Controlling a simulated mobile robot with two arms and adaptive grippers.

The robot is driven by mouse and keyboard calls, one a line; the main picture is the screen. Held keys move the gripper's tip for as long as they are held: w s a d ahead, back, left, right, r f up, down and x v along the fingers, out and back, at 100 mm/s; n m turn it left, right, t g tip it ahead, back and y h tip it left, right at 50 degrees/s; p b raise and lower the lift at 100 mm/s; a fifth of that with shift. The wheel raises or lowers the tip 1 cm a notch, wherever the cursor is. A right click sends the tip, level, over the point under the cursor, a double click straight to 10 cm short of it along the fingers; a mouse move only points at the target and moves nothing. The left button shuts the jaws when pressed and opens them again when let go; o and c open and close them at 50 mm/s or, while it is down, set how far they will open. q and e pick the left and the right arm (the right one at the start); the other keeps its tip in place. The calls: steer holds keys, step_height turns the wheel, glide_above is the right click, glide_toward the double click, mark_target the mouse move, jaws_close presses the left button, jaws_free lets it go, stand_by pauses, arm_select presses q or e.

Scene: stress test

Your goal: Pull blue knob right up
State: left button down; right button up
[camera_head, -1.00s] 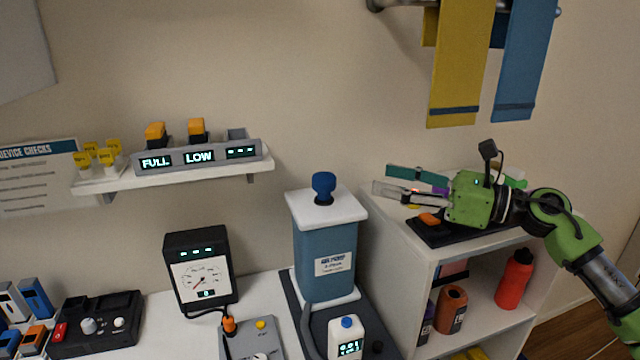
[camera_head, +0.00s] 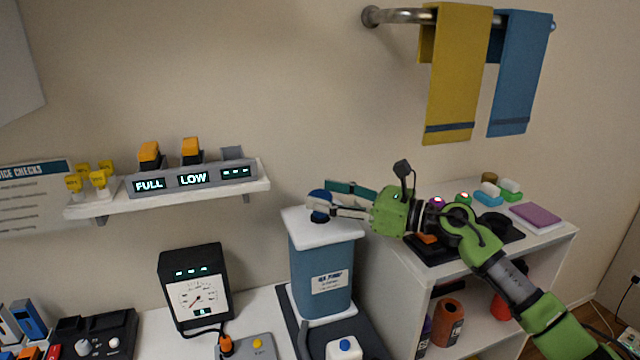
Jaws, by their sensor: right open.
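The blue knob (camera_head: 319,205) stands upright on the white lid (camera_head: 296,222) of a blue box-shaped canister (camera_head: 322,275). My right gripper (camera_head: 325,199) comes in from the right with its fingers level at the knob's height. The fingers are open, and their tips are at the knob, one seeming to pass behind it and one in front. The fingers partly hide the knob's right side and lower part. Whether they touch it I cannot tell. My left gripper is not in view.
A white wall shelf (camera_head: 240,186) with a charger (camera_head: 192,179) is to the left. A gauge (camera_head: 195,291) stands below it. A white shelf unit (camera_head: 560,240) stands right of the canister, under my right arm. Towels (camera_head: 459,75) hang above.

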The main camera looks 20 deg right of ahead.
mark_target(320, 193)
steer(key=shift+x, duration=1)
steer(key=shift+s, duration=0.1)
jaws_close()
step_height(320, 193, up, 21)
steer(key=p, duration=1)
steer(key=shift+f+p, duration=0.25)
steer(key=shift+p, duration=0.05)
steer(key=shift+d, duration=0.2)
jaws_free()
steer(key=shift+a+f, duration=0.1)
steer(key=shift+a, duration=0.05)
